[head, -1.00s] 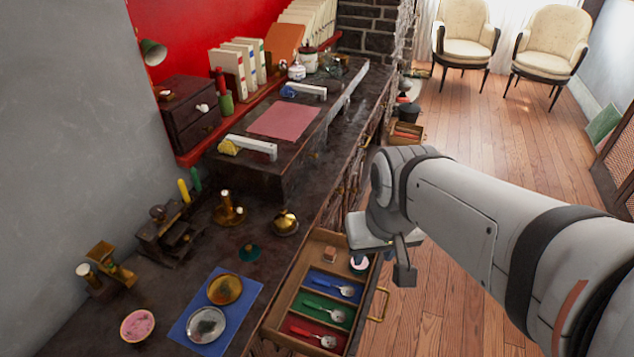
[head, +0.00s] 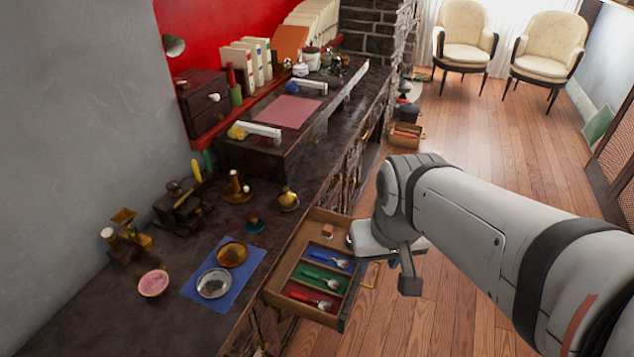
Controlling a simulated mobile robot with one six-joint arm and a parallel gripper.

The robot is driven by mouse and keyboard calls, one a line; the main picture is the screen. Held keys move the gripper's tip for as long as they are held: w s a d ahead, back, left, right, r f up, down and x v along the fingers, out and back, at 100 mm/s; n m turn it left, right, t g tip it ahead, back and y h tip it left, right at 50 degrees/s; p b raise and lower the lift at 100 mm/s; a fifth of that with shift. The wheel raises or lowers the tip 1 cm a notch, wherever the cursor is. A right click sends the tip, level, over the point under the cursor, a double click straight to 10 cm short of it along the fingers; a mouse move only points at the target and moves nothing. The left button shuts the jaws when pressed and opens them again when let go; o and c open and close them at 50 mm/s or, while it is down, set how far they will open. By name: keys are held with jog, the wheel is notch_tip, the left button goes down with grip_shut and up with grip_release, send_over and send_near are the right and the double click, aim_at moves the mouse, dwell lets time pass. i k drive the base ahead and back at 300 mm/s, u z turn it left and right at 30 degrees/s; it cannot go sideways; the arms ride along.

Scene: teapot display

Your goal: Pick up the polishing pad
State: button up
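No object is plainly recognisable as the polishing pad. A round pink, pad-like thing (head: 153,282) lies on the dark counter at the lower left, and a small brownish-pink block (head: 327,230) lies in the back part of the open drawer (head: 270,293). I cannot tell which, if either, is the pad. My gripper (head: 409,278) hangs to the right of the drawer, over the floor side. Its fingertips are not clear enough to tell open from shut. My wrist partly hides the drawer's back right corner and a small round thing there.
The drawer holds spoons in blue (head: 330,258), green (head: 320,279) and red (head: 310,297) compartments. Two round plates lie on a blue mat (head: 242,291). Brass pieces and a teal lid-like piece (head: 254,224) stand nearby. A raised ledge carries a pink mat (head: 288,111). Wooden floor is clear at right.

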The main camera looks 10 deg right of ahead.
aim_at(328, 231)
jog(key=z, duration=0.15)
jog(key=k, duration=0.2)
jog(key=u, duration=2.4)
jog(key=k, duration=1.35)
jog(key=z, duration=1.3)
jog(key=i, duration=1.7)
jog(key=z, duration=0.1)
